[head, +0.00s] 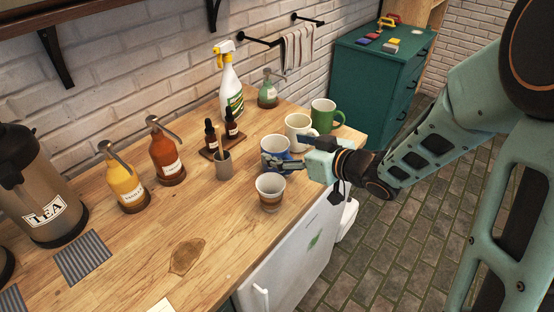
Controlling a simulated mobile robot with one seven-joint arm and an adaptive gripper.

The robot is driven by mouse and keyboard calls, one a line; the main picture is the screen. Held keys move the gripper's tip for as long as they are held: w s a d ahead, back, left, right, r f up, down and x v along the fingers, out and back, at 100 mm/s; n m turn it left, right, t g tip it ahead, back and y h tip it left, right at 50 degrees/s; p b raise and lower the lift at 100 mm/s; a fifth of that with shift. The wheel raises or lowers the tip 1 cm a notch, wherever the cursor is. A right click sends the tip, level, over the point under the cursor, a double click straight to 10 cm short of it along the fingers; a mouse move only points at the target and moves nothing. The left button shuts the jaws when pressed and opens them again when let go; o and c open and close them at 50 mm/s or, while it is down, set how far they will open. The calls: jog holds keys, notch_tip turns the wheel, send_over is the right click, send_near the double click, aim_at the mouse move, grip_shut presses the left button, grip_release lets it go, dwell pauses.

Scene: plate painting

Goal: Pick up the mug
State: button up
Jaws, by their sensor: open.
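Several mugs stand on the right part of the wooden counter. A green mug (323,113) is farthest back, with a cream mug (297,127) beside it. A white mug with a blue-grey outside (274,146) is nearer, and a brown-banded cup (270,192) stands in front of it. My gripper (284,157) reaches in from the right, open, its fingers at the blue-grey mug and close to the cream mug. The fingers hide the lower part of the blue-grey mug. I cannot tell whether they touch it. The task does not say which mug is meant.
A small grey cup (224,166), dropper bottles on a stand (213,153) and a spray bottle (230,90) stand left of and behind the mugs. Pump bottles (166,152) are farther left. The counter's right edge is close under my gripper.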

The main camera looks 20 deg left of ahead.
aim_at(267, 142)
jog(key=shift+w+d+f+x, duration=0.1)
jog(key=shift+f+x, duration=0.05)
jog(key=shift+x, duration=0.75)
jog(key=shift+w+d+f+x, duration=0.1)
jog(key=shift+d+x, duration=0.05)
jog(key=shift+x, duration=0.8)
jog(key=shift+w+d+f+x, duration=0.1)
jog(key=shift+f+x, duration=0.05)
jog(key=shift+x, duration=0.75)
jog(key=shift+c, duration=0.7)
jog(key=c, duration=1.3)
jog(key=shift+c, duration=0.4)
jog(key=shift+r, duration=0.15)
